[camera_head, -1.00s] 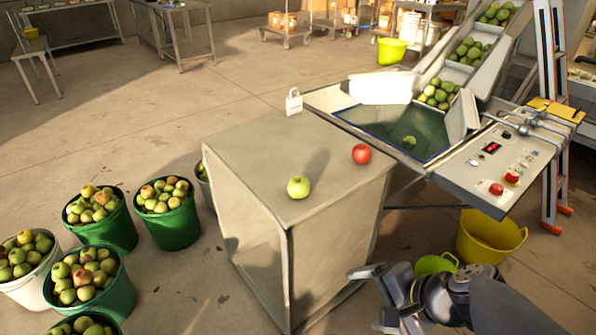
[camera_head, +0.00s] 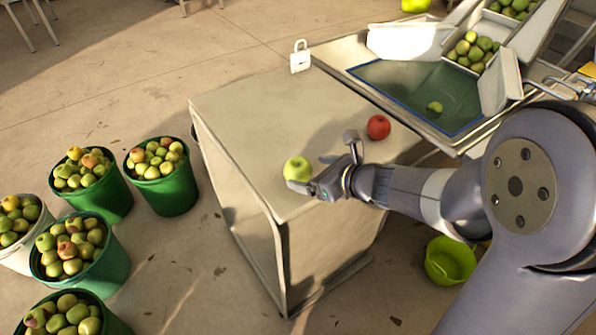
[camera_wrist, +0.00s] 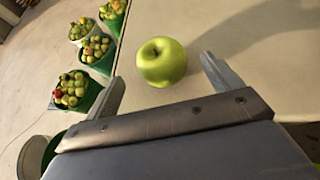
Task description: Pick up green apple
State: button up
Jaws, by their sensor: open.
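The green apple (camera_head: 297,169) sits on the beige cabinet top (camera_head: 262,112), close to its front left edge. My gripper (camera_head: 318,168) is open beside the apple, to its right in the head view. In the wrist view the apple (camera_wrist: 162,62) shows whole, stem up, just beyond and between the two open fingers (camera_wrist: 160,80). I cannot tell whether a finger touches it. Nothing is held.
A red apple (camera_head: 378,127) sits on the same top, behind my gripper. A white padlock-shaped object (camera_head: 300,56) stands at the back edge. Green buckets of apples (camera_head: 165,190) stand on the floor at left.

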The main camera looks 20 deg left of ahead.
aim_at(299, 169)
jog(key=x, duration=0.5)
jog(key=shift+w+a+f+b, duration=0.15)
jog(key=shift+a+f+b, duration=0.1)
jog(key=shift+b, duration=0.15)
jog(key=shift+d, duration=0.1)
jog(key=c, duration=1.2)
jog(key=shift+o, duration=0.2)
jog(key=shift+r, duration=0.1)
notch_tip(299, 169, up, 10)
jog(key=p, duration=0.4)
